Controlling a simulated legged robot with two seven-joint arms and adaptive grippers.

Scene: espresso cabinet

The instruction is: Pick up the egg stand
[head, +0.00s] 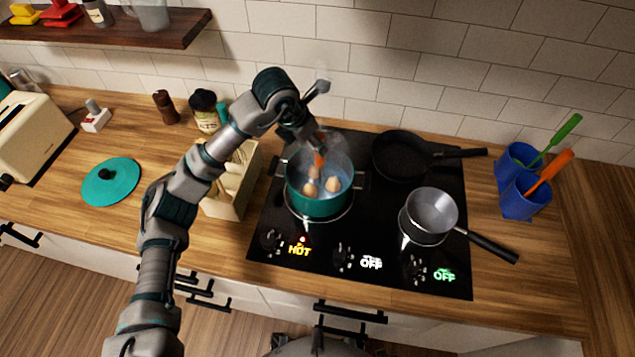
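A teal pot (318,206) stands on the front left burner of the black stove. Several brown eggs (333,184) sit in the water inside it. My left gripper (316,150) comes down over the pot's back rim, its fingers pointing into the pot. A small orange piece (319,160) shows at the fingertips; I cannot tell whether it is part of the egg stand or whether the fingers are closed on it. The egg stand is not clearly visible, and steam and the gripper blur this spot.
The pot's burner reads HOT; two others read OFF. A black pan (400,156) and a grey saucepan (428,215) stand right of the pot. A wooden box (232,190) stands left, under my forearm. Blue cups (525,197) with utensils and a teal lid (111,182) flank the stove.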

